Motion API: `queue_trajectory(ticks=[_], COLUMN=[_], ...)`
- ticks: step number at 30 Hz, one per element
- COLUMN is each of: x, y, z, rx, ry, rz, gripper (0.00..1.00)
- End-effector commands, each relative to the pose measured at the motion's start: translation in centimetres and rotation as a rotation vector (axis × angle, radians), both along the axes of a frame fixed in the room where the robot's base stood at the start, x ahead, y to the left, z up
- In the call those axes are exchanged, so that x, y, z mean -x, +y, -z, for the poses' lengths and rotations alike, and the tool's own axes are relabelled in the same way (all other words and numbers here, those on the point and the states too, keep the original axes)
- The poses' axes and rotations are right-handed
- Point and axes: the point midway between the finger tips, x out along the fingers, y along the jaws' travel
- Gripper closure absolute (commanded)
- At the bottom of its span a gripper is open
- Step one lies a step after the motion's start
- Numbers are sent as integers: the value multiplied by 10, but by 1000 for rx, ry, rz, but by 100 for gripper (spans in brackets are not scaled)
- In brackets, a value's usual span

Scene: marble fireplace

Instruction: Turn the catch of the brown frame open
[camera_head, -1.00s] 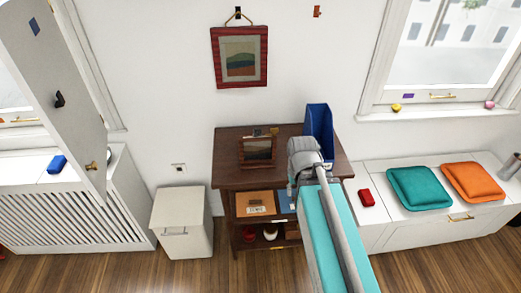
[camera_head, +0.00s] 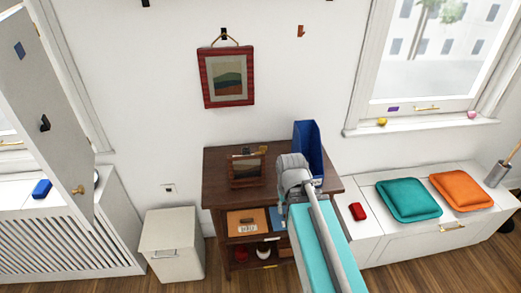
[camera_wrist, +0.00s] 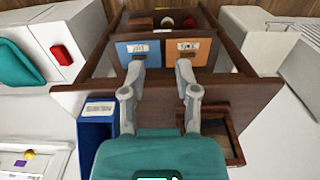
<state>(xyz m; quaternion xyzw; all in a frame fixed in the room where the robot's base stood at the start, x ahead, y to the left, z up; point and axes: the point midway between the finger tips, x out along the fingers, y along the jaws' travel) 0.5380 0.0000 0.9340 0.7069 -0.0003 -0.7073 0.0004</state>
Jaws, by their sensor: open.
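The brown frame (camera_head: 246,171) stands tilted on the dark wooden cabinet top (camera_head: 222,160). A small brass-coloured piece (camera_head: 264,151) and a dark piece (camera_head: 246,153) show at its top edge; I cannot tell if either is the catch. In the wrist view the brown frame (camera_wrist: 236,147) lies at lower right, partly hidden by my gripper.
A blue upright holder (camera_head: 306,140) stands close to my gripper, at the cabinet's back right. Below are an orange drawer (camera_head: 246,222) and a blue one (camera_wrist: 137,49). A red-framed picture (camera_head: 227,77) hangs above. A white bench (camera_head: 380,235) is to the right.

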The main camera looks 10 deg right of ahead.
Motion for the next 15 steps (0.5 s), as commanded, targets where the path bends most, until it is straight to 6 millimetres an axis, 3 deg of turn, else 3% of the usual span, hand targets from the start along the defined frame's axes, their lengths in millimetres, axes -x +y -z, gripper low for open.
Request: queue_trajectory(ticks=[8,15], x=[-13,-56], y=[1,6], z=[-12,-46], rx=[0,0], ry=[0,0], rz=[61,292], gripper=[53,53])
